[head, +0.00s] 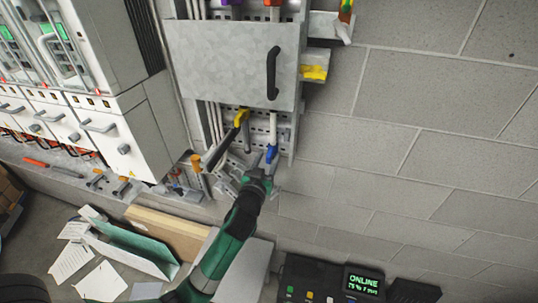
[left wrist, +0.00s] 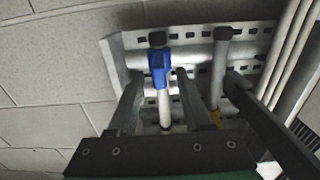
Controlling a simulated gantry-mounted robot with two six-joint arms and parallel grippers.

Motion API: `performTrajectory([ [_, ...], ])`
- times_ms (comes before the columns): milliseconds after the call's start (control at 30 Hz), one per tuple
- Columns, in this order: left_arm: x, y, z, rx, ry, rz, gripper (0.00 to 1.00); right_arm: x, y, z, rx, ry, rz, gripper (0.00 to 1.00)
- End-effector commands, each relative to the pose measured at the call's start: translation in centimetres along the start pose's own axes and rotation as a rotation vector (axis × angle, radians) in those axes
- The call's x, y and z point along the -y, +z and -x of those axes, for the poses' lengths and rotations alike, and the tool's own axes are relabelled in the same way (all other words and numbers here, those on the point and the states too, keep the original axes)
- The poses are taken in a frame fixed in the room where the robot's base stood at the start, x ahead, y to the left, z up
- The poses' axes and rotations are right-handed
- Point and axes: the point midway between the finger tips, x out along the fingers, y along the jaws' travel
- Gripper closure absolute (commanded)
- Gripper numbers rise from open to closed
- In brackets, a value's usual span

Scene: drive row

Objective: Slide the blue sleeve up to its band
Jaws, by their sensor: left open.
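The blue sleeve (head: 271,153) sits on a thin pale upright rod below the grey metal box in the head view. In the left wrist view the sleeve (left wrist: 160,68) is near the middle, with the white rod (left wrist: 165,108) below it and a dark collar (left wrist: 157,39) above it. I cannot tell whether that collar is the band. My left gripper (head: 264,172) is just below the sleeve. In the left wrist view its open fingers (left wrist: 160,84) stand either side of the rod, with a gap visible on each side. My right gripper is not in view.
The grey box (head: 235,65) with a black handle hangs above. White drive cabinets (head: 120,120) stand left. Bare block wall (head: 420,120) lies right.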

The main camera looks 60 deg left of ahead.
Motion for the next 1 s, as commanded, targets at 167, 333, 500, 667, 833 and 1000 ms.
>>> performTrajectory([
  [167,0.04,-0.03,-1.33,0.0,0.0,0.0,0.5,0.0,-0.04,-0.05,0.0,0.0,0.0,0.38],
  [333,0.02,-0.02,-1.37,-0.001,0.0,0.001,0.5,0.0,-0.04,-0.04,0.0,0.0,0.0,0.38],
  [500,0.02,-0.01,-1.34,0.0,0.0,0.0,0.72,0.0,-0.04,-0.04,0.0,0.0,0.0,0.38],
  [667,0.02,-0.01,-1.33,0.0,0.0,0.0,1.0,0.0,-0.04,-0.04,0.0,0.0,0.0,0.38],
  [833,0.02,0.0,-1.32,0.0,0.0,0.0,1.0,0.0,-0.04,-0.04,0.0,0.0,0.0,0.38],
  [1000,0.02,0.0,-1.32,0.0,0.0,0.0,1.0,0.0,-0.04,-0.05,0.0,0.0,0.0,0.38],
])
